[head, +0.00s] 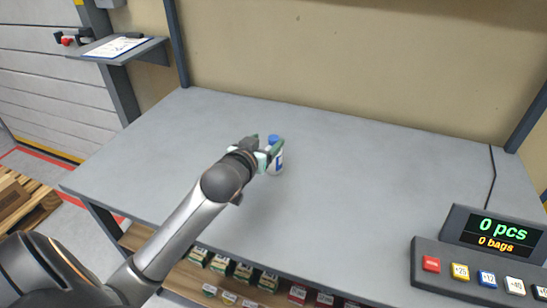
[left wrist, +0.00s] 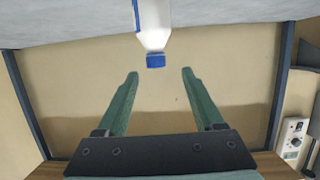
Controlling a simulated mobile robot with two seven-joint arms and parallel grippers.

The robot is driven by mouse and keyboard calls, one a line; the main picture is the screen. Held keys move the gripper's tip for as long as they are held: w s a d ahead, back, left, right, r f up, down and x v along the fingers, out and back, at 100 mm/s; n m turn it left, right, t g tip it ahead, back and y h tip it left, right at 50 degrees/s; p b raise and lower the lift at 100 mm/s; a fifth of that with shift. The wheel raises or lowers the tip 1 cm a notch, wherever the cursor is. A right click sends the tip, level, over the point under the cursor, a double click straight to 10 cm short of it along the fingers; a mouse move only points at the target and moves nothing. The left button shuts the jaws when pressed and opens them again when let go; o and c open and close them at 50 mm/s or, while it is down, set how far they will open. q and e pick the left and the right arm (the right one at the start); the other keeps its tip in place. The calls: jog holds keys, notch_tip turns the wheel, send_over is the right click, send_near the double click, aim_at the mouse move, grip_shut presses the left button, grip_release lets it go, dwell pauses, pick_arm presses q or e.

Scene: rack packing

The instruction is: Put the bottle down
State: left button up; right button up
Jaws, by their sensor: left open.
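A white bottle with a blue cap (head: 279,164) stands upright on the grey table (head: 370,190), near its middle. My left gripper (head: 262,152) is right beside it in the head view and partly covers it. In the left wrist view the picture is upside down, and the bottle (left wrist: 153,22) lies beyond the fingertips, with its cap toward the gap. The green fingers of the left gripper (left wrist: 160,73) are spread apart with nothing between them. The right gripper is in neither view.
A counter panel (head: 478,270) with coloured buttons and a display stands at the right front. A shelf with several small boxes (head: 243,271) is under the table's front edge. The tabletop around the bottle is clear. A wall (head: 340,60) rises behind.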

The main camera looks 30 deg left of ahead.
aim_at(272, 140)
pick_arm(q)
jog(key=x, duration=0.5)
jog(key=shift+s+d+f+b, duration=0.1)
jog(key=shift+d+f+b, duration=0.1)
jog(key=shift+f+b, duration=0.1)
grip_shut()
dwell(1.1)
